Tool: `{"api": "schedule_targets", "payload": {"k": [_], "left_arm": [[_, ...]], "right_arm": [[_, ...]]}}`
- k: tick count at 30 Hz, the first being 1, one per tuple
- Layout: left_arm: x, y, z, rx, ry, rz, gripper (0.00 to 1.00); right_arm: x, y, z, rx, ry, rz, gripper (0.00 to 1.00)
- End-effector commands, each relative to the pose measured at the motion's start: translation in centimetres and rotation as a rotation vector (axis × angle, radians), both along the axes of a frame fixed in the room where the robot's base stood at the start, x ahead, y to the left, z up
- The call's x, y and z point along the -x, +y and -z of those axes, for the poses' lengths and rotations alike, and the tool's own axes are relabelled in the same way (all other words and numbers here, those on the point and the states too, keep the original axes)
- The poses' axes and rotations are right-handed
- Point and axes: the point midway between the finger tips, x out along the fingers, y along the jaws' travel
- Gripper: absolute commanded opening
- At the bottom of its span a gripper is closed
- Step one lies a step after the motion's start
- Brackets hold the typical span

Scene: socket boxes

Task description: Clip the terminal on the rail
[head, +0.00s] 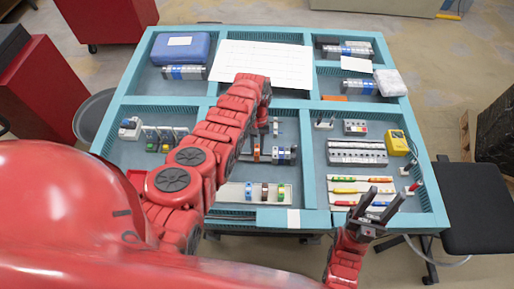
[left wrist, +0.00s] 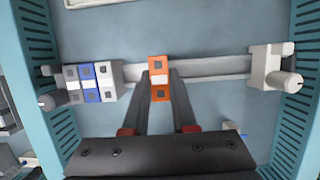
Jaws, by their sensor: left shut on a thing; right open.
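The rail (left wrist: 218,68) runs across the left wrist view between two grey end supports. Grey and blue terminals (left wrist: 92,82) sit on it at the left; they also show in the head view (head: 285,155). My left gripper (left wrist: 160,88) is shut on an orange terminal with a white middle (left wrist: 159,66). This terminal overlaps the rail, apart from the others; I cannot tell if it is seated. In the head view my left gripper (head: 259,143) is mostly hidden by its arm, and the orange terminal (head: 257,153) shows below it. My right gripper (head: 384,204) is open and empty at the front right.
The blue-green table (head: 310,130) has walled compartments. A pale tray (head: 228,193) with several coloured terminals is in front of the rail. Coloured screwdrivers (head: 350,190), a yellow meter (head: 397,142) and a grey socket block (head: 357,152) lie at the right. White paper (head: 265,65) is behind.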

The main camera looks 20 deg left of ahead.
Motion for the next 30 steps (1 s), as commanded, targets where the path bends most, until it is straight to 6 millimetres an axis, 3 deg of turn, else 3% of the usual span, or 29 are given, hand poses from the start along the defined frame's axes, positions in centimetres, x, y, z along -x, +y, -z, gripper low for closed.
{"api": "schedule_targets", "payload": {"k": [28, 29, 30], "left_arm": [[0.1, 0.0, 1.4, 0.000, 0.001, 0.000, 0.00], [0.1, 0.0, 1.4, 0.000, 0.001, 0.000, 0.31], [0.1, 0.0, 1.4, 0.000, 0.001, 0.000, 0.38]], "right_arm": [[0.0, 0.0, 1.3, 0.000, 0.000, 0.000, 0.50], [0.0, 0.0, 1.3, 0.000, 0.000, 0.000, 0.50], [0.0, 0.0, 1.3, 0.000, 0.000, 0.000, 0.50]]}}
